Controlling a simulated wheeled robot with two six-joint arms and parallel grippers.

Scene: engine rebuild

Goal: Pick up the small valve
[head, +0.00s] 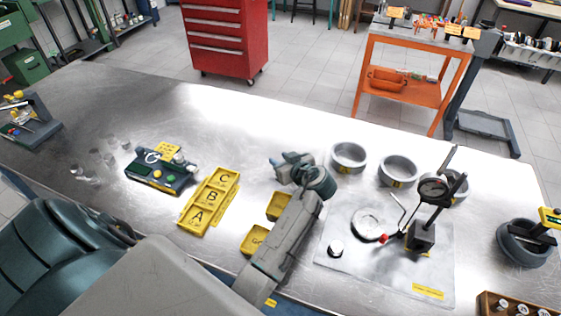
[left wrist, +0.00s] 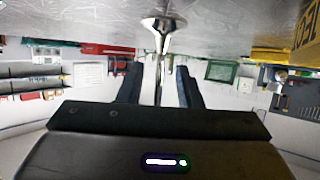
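A small metal valve (left wrist: 163,24) shows in the left wrist view, its flared head against the steel table and its thin stem running between my fingers. My left gripper (left wrist: 159,75) is open around the stem, with a gap visible on both sides. In the head view my left gripper (head: 280,165) is low over the middle of the table, beyond the yellow trays. I cannot make out the valve there; the gripper seems to hide it. My right gripper is not in view.
A yellow A-B-C tray (head: 209,201) and a green-black device (head: 160,170) lie left of the gripper. Two small yellow trays (head: 254,241) sit beside my forearm. Metal rings (head: 348,157) and a dial-gauge stand (head: 421,236) are to the right. Several small shiny pieces (head: 90,178) stand far left.

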